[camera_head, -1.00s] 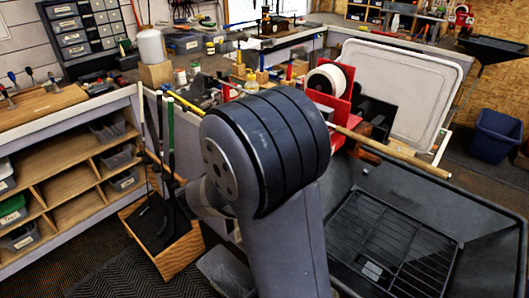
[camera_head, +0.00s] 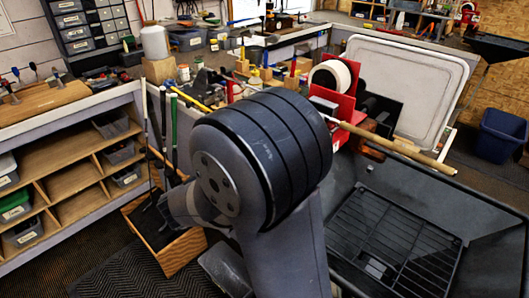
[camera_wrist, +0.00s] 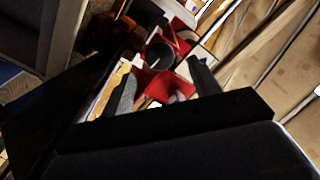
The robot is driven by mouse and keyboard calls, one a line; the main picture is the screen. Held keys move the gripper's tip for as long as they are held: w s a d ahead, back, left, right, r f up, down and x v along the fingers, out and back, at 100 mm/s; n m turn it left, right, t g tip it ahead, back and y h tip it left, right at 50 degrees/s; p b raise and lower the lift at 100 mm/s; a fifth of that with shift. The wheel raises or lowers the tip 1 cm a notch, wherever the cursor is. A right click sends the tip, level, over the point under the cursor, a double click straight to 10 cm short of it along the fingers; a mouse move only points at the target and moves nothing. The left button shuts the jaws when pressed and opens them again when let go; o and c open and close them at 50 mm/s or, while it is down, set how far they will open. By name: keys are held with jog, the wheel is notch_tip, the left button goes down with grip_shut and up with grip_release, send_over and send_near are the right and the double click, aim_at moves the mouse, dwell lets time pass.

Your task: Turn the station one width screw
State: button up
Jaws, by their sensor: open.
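My gripper (camera_wrist: 164,88) shows in the wrist view with two dark fingers set apart and nothing held between them. Beyond and between the fingertips is a red bracket (camera_wrist: 155,82), with a dark round part (camera_wrist: 160,52) just above it. I cannot tell whether the fingers touch any of it. No width screw can be made out clearly in either view. In the head view my own arm hides the gripper. The red station (camera_head: 346,118), with a white roll (camera_head: 318,75), stands behind the arm.
A club shaft with a tan end (camera_head: 415,155) sticks out right from the red station, above a dark bin with a black rack (camera_head: 385,240). A wooden box of clubs (camera_head: 172,252) stands left of my arm. A white panel (camera_head: 425,85) stands behind.

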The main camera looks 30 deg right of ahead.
jog(key=v, duration=0.6)
jog(key=shift+b, duration=0.35)
jog(key=shift+d, duration=0.15)
jog(key=p+x, duration=0.1)
jog(key=x, duration=0.9)
jog(key=shift+d+p, duration=0.25)
jog(key=shift+p, duration=0.05)
jog(key=shift+w, duration=0.1)
